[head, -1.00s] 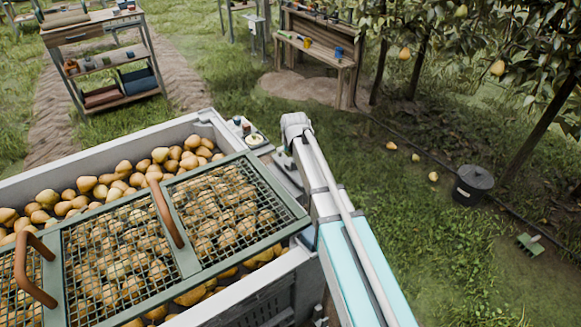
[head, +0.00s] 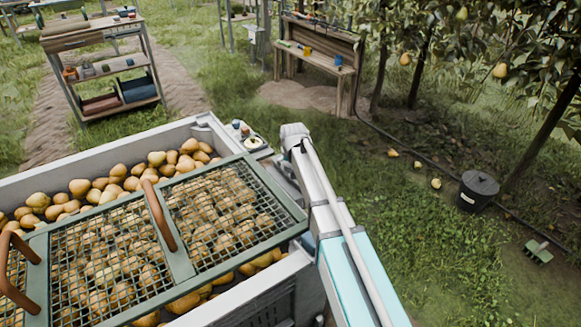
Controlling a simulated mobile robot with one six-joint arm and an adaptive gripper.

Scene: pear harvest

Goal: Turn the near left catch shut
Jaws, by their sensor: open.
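A green-framed wire mesh lid (head: 182,262) with brown curved handles (head: 160,215) lies over a large pale-walled bin (head: 95,158) full of pears (head: 128,172). The lid sits at a slant across the bin, and pears show beyond its far edge and along its near edge. I cannot make out the near left catch; the left end of the lid and bin is cut off by the picture edge. My arm (head: 345,240) reaches up along the bin's right side to a white joint (head: 294,132). My gripper does not show; the arm's far end is hidden behind its own links and the bin corner.
A small ledge with little items (head: 245,135) is at the bin's far right corner. A shelf cart (head: 103,62) stands far left, a wooden bench (head: 318,60) at the back. A black bucket (head: 477,191) and green brush head (head: 538,251) are on the right grass, beside open ground.

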